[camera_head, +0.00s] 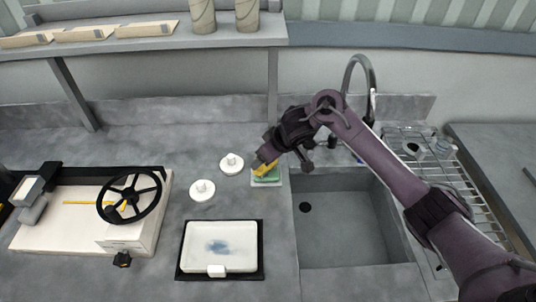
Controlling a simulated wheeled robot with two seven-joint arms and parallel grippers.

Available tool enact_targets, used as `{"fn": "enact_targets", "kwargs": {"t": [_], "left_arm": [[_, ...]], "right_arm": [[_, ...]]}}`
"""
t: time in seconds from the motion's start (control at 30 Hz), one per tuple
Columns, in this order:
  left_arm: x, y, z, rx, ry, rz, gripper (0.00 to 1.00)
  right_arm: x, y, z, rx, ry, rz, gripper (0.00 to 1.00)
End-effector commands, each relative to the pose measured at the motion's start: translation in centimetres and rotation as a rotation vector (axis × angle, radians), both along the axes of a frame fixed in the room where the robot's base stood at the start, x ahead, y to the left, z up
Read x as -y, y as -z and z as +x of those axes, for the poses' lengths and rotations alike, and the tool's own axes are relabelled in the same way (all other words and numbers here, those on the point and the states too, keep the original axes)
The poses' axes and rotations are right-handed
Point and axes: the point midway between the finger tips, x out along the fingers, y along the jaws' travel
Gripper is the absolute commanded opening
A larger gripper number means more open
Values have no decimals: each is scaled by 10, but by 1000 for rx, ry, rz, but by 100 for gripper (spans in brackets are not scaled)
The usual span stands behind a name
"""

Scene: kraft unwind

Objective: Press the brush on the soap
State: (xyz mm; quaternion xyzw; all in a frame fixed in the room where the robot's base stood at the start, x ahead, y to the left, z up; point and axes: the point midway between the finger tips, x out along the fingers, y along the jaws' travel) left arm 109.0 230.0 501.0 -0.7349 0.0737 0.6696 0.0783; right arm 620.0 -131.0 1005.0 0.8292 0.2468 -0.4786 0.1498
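My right gripper (268,156) reaches in from the right and points down over a small pale dish (267,184) at the back left corner of the sink. A green piece (271,178), possibly the soap, lies in that dish. A small yellow piece (264,169), possibly part of a brush, shows between the fingertips and the green piece. The fingers partly hide it, so I cannot tell whether they grip it or whether it touches the green piece. My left gripper is out of view.
A white dish (193,259) with a blue stain sits on a black mat. Two round white knobbed pieces (202,189) (231,164) stand behind it. The sink (350,250) is right, below a tall faucet (360,62). A machine with a black wheel (131,222) stands left.

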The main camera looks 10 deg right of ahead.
Motion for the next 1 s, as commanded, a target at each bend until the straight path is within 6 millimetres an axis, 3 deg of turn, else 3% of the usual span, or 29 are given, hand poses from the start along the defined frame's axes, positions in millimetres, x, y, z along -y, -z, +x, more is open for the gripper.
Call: {"fn": "enact_targets", "kwargs": {"t": [1.0], "left_arm": [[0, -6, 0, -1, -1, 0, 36]], "right_arm": [[0, 2, -1, -2, 0, 0, 55]]}}
